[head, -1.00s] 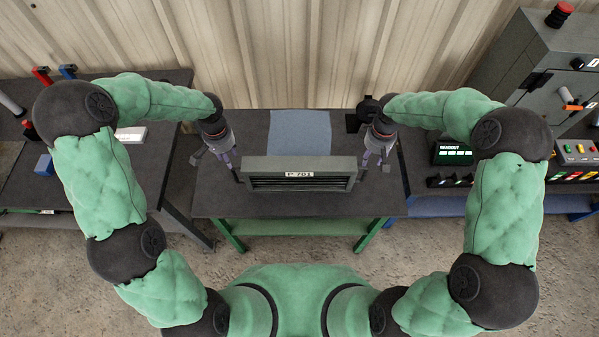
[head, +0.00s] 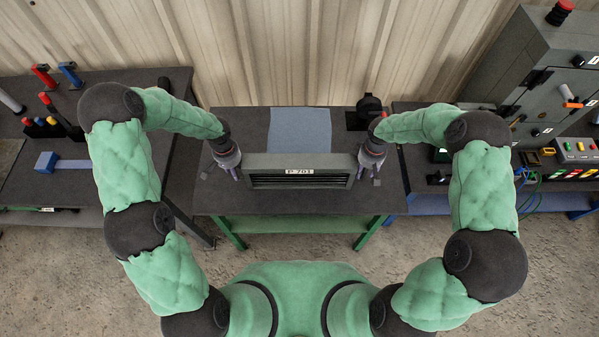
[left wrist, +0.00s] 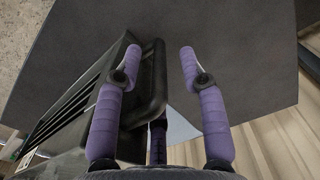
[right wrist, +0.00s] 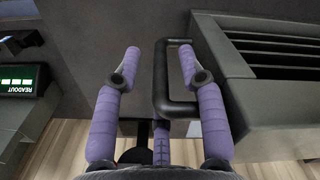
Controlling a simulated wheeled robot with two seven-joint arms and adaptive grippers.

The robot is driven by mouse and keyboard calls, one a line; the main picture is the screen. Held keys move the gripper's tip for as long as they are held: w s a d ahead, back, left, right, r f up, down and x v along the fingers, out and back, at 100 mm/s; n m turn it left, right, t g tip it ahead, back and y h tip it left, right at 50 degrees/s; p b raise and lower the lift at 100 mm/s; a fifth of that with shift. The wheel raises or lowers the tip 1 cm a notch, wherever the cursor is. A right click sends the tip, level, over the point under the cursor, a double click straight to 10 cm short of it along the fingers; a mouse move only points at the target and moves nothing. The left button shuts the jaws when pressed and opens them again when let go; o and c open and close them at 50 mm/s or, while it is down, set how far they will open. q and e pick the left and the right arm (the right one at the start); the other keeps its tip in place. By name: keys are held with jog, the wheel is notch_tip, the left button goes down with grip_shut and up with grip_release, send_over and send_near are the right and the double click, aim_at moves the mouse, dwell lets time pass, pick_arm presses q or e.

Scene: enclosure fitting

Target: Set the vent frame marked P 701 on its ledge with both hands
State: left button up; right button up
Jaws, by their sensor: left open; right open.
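The grey vent frame (head: 300,181) with a dark slatted front and the label P 701 stands on the middle table. It has a black handle at each end: the left one (left wrist: 158,85) and the right one (right wrist: 160,85). My left gripper (head: 236,174) is open at the left end, with the handle's bar between its fingers (left wrist: 160,52). My right gripper (head: 372,170) is open at the right end, and that handle's bar lies between its fingers (right wrist: 159,51). Neither gripper is closed on a handle. I cannot make out the ledge.
The middle table (head: 255,203) has a blue patch (head: 300,130) behind the frame and a black object (head: 369,108) at its back right. A left bench (head: 100,177) holds tools and a blue block (head: 46,161). A grey cabinet (head: 535,75) and a button box (head: 575,150) stand right.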

pick_arm(q)
jog(key=shift+f, duration=0.2)
pick_arm(e)
jog(key=shift+f, duration=0.2)
pick_arm(q)
grip_shut()
pick_arm(e)
grip_shut()
pick_arm(q)
jog(key=shift+r, duration=0.2)
pick_arm(e)
jog(key=shift+w+r, duration=0.1)
jog(key=shift+r, duration=0.1)
